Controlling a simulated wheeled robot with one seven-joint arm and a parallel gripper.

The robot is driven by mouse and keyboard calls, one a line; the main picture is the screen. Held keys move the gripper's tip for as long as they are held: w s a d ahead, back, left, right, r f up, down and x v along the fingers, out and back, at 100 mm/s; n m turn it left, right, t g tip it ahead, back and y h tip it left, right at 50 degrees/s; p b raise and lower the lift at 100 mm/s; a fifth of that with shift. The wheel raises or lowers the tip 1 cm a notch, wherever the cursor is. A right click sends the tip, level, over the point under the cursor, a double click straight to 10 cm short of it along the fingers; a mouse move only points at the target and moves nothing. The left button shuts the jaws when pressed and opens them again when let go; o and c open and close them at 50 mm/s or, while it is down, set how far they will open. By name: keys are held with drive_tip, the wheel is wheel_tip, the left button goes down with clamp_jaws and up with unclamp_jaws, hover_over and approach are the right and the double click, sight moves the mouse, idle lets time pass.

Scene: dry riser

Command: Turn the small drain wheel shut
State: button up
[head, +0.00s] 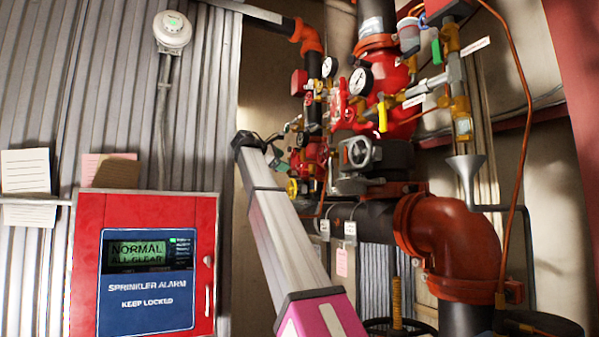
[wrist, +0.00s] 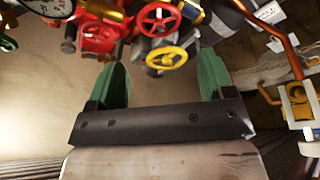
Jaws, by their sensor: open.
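A small yellow handwheel (wrist: 166,57) shows in the wrist view, on the red valve body; which wheel is the drain wheel is not labelled. The depth gap is hard to tell. In the head view, my arm partly hides this area.
Pressure gauges (head: 360,81), a yellow lever (head: 382,113) and copper tubing crowd the upper right. A red alarm box (head: 145,262) is at the left. Bare wall shows below the yellow wheel in the wrist view.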

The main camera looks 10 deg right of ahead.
sight(299, 169)
drive_tip(key=shift+n, duration=0.6)
drive_tip(key=x, duration=1)
drive_tip(key=shift+w+d+f, duration=0.15)
drive_tip(key=shift+w, duration=0.05)
drive_tip(key=c, duration=0.6)
